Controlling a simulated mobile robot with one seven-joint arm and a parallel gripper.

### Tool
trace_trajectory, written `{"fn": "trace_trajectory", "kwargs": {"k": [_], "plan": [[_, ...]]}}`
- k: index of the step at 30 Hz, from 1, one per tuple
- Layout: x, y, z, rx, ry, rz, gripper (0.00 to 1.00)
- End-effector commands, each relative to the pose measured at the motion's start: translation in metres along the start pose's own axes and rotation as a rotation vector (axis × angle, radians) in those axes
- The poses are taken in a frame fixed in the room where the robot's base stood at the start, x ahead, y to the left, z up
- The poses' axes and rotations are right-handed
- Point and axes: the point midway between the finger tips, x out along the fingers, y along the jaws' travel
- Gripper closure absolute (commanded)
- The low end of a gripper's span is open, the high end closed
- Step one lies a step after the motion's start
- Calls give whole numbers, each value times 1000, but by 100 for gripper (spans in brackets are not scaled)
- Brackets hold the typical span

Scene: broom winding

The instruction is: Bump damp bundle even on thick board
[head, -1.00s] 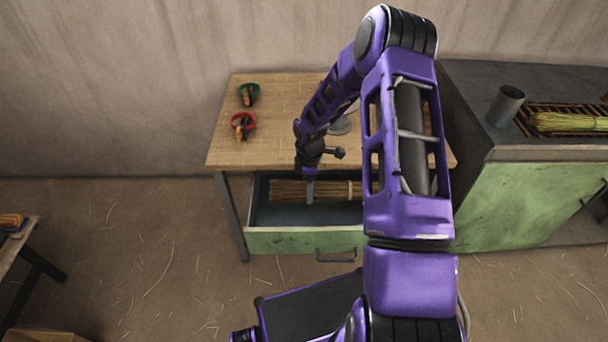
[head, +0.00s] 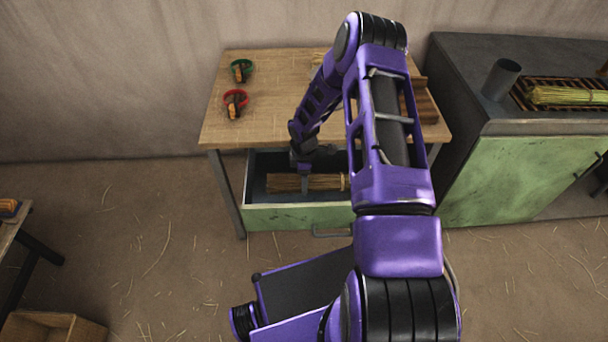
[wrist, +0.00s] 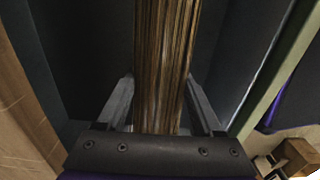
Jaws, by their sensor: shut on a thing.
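A brown straw bundle (head: 285,183) lies lengthwise in the open drawer of the wooden table (head: 270,112), with a pale band near its right end. My gripper (head: 305,185) reaches down into the drawer and is shut on this bundle. The wrist view shows the bundle (wrist: 165,60) running between the two fingers (wrist: 160,108). Whether it is damp does not show. A brown wooden piece (head: 426,100) at the table's right side is partly hidden by my arm. I cannot tell whether it is the thick board.
The green drawer front (head: 285,217) and the table edge stand close around my gripper. Green (head: 242,71) and red (head: 235,104) ring-shaped items lie on the table. A metal cup (head: 503,79) and a yellow-green bundle (head: 570,96) on a rack sit on the right-hand cabinet.

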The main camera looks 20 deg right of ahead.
Motion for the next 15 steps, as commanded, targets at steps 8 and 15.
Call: {"fn": "trace_trajectory", "kwargs": {"k": [8, 15], "plan": [[34, 0, 0, 0, 0, 1, 72], [50, 0, -1, -1, 0, 1, 72]]}}
